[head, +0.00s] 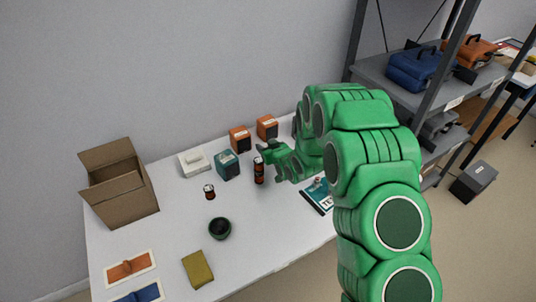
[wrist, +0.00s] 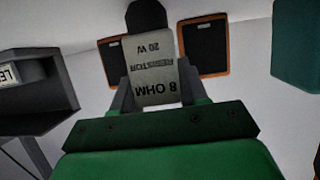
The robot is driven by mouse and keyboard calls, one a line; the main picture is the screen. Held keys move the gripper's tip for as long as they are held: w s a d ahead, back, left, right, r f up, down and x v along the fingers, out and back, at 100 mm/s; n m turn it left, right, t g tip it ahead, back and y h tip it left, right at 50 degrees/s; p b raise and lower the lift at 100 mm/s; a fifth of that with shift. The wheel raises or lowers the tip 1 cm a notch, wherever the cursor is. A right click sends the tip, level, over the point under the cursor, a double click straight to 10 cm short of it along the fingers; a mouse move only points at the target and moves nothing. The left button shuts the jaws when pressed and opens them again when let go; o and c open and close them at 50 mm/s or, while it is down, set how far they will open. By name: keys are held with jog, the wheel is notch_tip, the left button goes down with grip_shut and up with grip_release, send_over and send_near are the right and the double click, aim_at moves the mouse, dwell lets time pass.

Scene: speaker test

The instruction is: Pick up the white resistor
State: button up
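The white resistor (wrist: 155,68) is a pale block with "8 OHM RESISTOR 20 W" on its face, upside down in the wrist view. It sits between the two dark fingers of my gripper (wrist: 156,88), which look closed on its sides. In the head view my gripper (head: 266,152) is over the back part of the white table, just above and beside a dark red can. The resistor cannot be made out there.
Grey shelves (head: 440,90) stand at right.

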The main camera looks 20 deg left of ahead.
jog(key=c, duration=0.6)
jog(key=shift+o, duration=0.2)
jog(key=shift+r, duration=0.15)
